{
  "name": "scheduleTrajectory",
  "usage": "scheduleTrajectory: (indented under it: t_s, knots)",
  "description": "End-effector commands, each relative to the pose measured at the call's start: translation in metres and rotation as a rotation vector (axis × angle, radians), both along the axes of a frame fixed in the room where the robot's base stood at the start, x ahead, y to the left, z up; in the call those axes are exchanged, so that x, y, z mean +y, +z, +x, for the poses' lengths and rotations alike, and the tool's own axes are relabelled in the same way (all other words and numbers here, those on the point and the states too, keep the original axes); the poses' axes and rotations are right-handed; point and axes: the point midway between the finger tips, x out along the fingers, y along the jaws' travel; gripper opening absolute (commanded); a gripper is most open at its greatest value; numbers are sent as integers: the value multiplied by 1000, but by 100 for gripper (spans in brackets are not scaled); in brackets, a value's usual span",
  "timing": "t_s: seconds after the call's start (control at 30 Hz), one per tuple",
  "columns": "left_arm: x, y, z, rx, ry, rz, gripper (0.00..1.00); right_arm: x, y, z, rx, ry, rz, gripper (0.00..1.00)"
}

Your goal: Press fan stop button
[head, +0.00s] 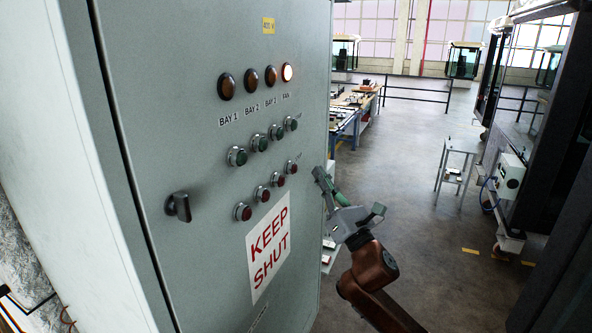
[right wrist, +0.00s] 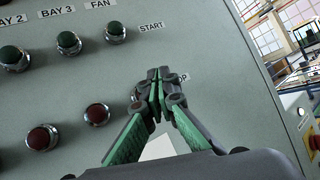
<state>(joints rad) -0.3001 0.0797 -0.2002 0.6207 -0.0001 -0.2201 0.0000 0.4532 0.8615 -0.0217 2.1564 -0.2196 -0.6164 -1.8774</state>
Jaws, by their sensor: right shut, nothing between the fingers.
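The grey cabinet door (head: 200,60) carries a row of green buttons above a row of red ones. The fan stop button (head: 291,167) is the rightmost red one in the head view. In the right wrist view my right gripper (right wrist: 158,80) is shut and empty, its fingertips in front of the fan stop position and hiding most of that button and its label. In the head view the right gripper (head: 321,176) is just right of the button. I cannot tell whether the tips touch it. The fan lamp (head: 287,72) glows; the other lamps are dark. My left gripper is out of view.
The green fan start button (right wrist: 115,32) sits above the fingertips, and a red button (right wrist: 97,114) lies to their left. A black door handle (head: 178,206) sticks out at left. A workbench (head: 352,115) and open floor lie beyond the cabinet.

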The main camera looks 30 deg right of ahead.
Motion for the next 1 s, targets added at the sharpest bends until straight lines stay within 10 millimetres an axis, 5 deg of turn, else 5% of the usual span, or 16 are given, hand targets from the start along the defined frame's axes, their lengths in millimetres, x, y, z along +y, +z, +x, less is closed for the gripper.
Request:
scheduleTrajectory:
  t_s: [0.3, 1.0]
  knots:
    - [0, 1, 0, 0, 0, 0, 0, 18, 0, 22, 1, 0, 1, 0]
    - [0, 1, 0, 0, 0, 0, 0, 20, 0, 24, 1, -1, 0, 0]
